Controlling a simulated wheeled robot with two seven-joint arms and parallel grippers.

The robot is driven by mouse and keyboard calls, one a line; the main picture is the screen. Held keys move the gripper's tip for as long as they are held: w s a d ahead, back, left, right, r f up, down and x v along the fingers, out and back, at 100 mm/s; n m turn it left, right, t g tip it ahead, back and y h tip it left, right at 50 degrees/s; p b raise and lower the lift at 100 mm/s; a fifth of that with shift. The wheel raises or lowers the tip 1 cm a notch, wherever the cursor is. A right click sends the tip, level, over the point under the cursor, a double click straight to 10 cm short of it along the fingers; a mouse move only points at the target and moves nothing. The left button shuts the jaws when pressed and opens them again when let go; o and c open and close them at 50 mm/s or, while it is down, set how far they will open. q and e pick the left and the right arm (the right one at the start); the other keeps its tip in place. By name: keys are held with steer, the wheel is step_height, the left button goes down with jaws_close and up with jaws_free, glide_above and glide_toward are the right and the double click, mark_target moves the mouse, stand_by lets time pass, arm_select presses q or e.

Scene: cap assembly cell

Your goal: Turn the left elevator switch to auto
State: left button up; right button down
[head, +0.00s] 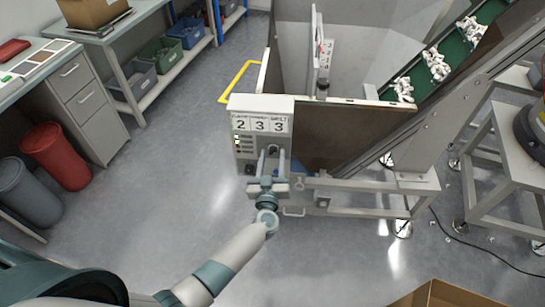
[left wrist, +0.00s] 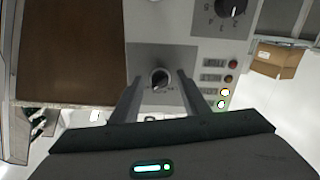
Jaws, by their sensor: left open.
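The left elevator switch (left wrist: 160,78) is a round knob with a pale pointer mark, set in a grey plate on the control box. In the head view the knob (head: 273,148) sits at the lower right of the control box (head: 262,104) front. The knob's small lettering is too blurred to read. My left gripper (head: 272,160) is open, with one finger on each side of the knob. In the left wrist view the fingers (left wrist: 161,84) flank it with visible gaps. I cannot tell how deep they reach. My right gripper is not in view.
A black dial (left wrist: 232,6) and indicator lamps (left wrist: 224,92), two of them lit, sit near the knob. A green conveyor (head: 455,45) with white parts rises at right. A cardboard box (head: 445,294) stands at the front right. Open floor (head: 180,190) lies left of the control box.

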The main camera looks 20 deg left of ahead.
arm_select(q)
steer(key=shift+w, duration=0.1)
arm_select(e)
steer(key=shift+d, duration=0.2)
arm_select(q)
steer(key=c, duration=1)
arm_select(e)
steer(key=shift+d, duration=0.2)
arm_select(q)
steer(key=shift+n, duration=0.4)
steer(key=n, duration=0.8)
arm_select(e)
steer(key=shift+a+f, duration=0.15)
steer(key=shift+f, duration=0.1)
